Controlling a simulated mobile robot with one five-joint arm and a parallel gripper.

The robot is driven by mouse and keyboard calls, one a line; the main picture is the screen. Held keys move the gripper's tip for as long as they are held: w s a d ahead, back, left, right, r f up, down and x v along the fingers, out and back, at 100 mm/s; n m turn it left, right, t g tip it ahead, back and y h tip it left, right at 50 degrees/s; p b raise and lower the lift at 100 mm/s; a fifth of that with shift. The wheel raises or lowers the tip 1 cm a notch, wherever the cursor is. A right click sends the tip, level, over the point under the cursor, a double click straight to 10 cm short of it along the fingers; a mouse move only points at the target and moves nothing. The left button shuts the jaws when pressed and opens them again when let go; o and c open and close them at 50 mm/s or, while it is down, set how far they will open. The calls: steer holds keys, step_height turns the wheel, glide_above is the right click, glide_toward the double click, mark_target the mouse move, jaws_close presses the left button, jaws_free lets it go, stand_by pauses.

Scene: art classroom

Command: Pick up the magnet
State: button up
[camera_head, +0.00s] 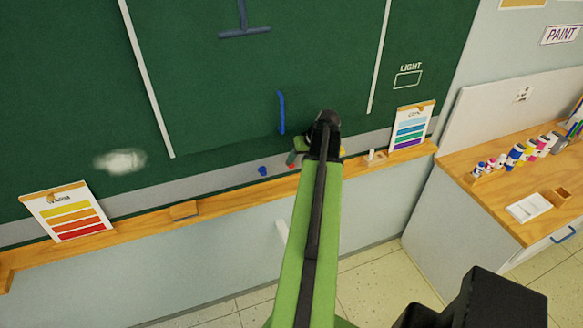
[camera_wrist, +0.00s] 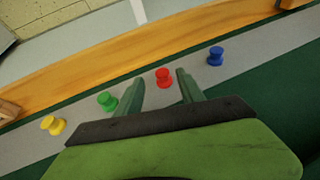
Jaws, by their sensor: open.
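Several knob-shaped magnets sit in a row on the grey strip along the chalkboard's lower edge. In the wrist view they are a yellow magnet (camera_wrist: 53,125), a green magnet (camera_wrist: 107,101), a red magnet (camera_wrist: 163,78) and a blue magnet (camera_wrist: 215,56). My gripper (camera_wrist: 159,82) is open, with the red magnet showing between its fingertips; whether they touch it I cannot tell. The head view shows the blue magnet (camera_head: 263,171) and red magnet (camera_head: 291,159) left of my arm, and part of the yellow magnet (camera_head: 342,151) to its right. The green one is not clear there.
A wooden ledge (camera_head: 135,223) runs below the strip, with an eraser-like block (camera_head: 184,210) on it. Colour charts stand at left (camera_head: 68,212) and right (camera_head: 411,126). A wooden counter (camera_head: 500,218) with paint bottles stands at right. The floor below is partly visible and clear.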

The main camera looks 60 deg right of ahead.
mark_target(292, 166)
steer(key=b+x, duration=0.2)
steer(key=x, duration=0.1)
steer(key=shift+w+f, duration=0.2)
steer(key=shift+f, duration=0.15)
steer(key=shift+r, duration=0.2)
steer(key=shift+c, duration=0.3)
jaws_close()
